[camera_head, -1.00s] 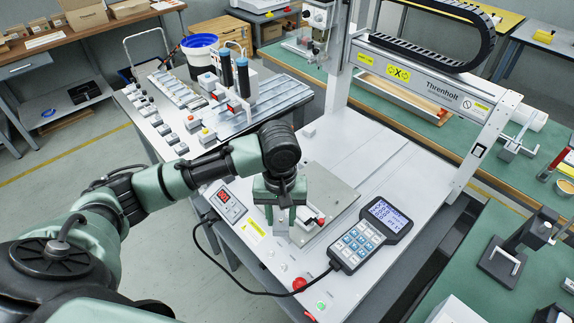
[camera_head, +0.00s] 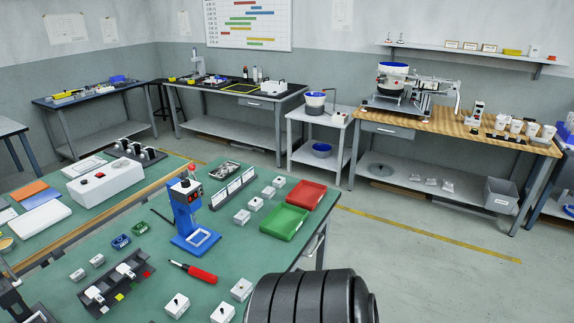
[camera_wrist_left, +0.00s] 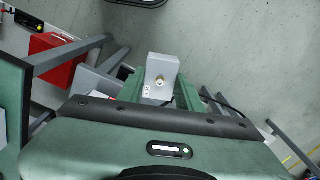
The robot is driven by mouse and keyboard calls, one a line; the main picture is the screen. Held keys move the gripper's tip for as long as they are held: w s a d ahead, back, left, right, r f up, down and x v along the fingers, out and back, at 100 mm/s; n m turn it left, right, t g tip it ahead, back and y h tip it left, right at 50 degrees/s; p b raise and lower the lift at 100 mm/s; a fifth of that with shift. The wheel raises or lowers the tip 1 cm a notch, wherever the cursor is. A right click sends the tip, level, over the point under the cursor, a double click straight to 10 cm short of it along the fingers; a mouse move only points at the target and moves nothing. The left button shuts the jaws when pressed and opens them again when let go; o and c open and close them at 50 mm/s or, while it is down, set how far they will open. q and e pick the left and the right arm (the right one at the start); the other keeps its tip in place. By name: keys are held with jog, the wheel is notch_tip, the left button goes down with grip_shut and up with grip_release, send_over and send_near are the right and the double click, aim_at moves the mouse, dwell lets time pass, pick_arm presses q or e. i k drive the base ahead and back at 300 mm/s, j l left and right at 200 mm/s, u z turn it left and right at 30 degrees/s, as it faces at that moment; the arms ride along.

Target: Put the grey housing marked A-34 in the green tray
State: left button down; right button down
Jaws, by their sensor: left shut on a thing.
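The green tray (camera_head: 284,223) lies on the green-topped table in the head view, near its right edge and just in front of a red tray. It looks empty. In the left wrist view my left gripper (camera_wrist_left: 160,90) is shut on a grey housing (camera_wrist_left: 166,66) with a round metal fitting and a small white label. The housing hangs in the air between the green fingers. In the head view only a dark joint of my arm shows at the bottom; the gripper and the housing are out of that view. My right gripper is in neither view.
The red tray (camera_head: 306,194) stands beside the green tray. Several small light housings stand left of and below it. A blue press (camera_head: 187,210) and a red-handled screwdriver (camera_head: 195,272) are further left. The floor right of the table is clear.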

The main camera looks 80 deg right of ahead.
aim_at(285, 222)
jog(key=k+l+z, duration=0.15)
jog(key=z, duration=1.4)
jog(key=i+l, duration=0.15)
jog(key=l, duration=0.2)
jog(key=i+l, duration=0.1)
jog(key=l, duration=0.3)
jog(key=i+l+z, duration=0.1)
jog(key=l, duration=0.25)
jog(key=i+l, duration=0.2)
jog(key=l, duration=0.15)
jog(key=i+l, duration=0.15)
jog(key=l, duration=0.2)
jog(key=i+l+z, duration=0.1)
jog(key=l, duration=0.3)
jog(key=i+l, duration=0.1)
jog(key=i, duration=0.35)
